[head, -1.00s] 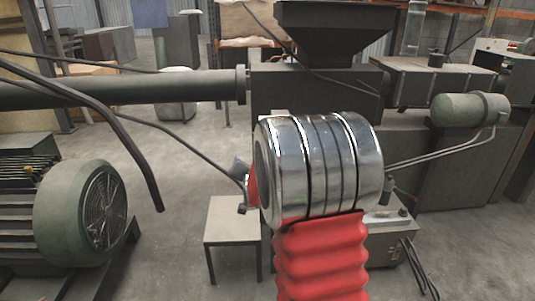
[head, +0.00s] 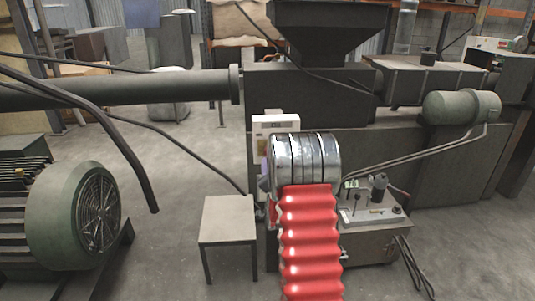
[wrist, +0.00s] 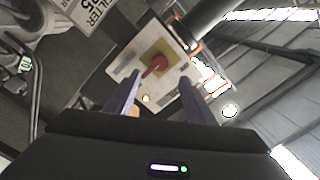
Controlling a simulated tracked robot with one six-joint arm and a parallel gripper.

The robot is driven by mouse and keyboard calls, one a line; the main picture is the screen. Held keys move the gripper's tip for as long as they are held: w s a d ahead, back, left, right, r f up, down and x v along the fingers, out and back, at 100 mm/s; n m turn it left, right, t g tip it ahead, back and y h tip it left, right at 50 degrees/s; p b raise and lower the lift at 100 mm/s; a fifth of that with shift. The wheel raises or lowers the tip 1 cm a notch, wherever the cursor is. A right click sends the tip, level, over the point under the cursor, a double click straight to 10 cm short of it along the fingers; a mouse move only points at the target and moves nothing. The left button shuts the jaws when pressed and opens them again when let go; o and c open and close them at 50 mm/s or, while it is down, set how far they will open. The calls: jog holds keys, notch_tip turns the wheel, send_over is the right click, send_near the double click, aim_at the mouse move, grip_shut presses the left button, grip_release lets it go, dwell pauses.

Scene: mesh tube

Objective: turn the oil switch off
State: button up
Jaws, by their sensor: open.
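The oil switch is a red rotary handle (wrist: 155,66) on a yellow square plate, set on a white panel (wrist: 133,62) in the wrist view. The panel looks tilted there. My gripper (wrist: 158,88) is open, with its two purple-grey fingers pointing at the panel, one on each side of the handle's line. I cannot tell if they touch the panel. In the head view a white panel (head: 276,122) shows on the front of the dark machine, partly hidden by my arm. The handle is hidden there, and my gripper is mostly hidden behind my arm.
The dark machine (head: 440,170) with a hopper (head: 325,30) stands behind. A control box (head: 372,215) with a lever and cables is right of my arm. A small table (head: 228,222) is to the left, and a green motor (head: 75,215) at far left. Grey floor lies between.

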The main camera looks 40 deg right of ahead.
jog(key=shift+w, duration=0.1)
jog(key=shift+x, duration=6.85)
jog(key=shift+d, duration=0.1)
jog(key=shift+c, duration=0.7)
jog(key=c, duration=0.9)
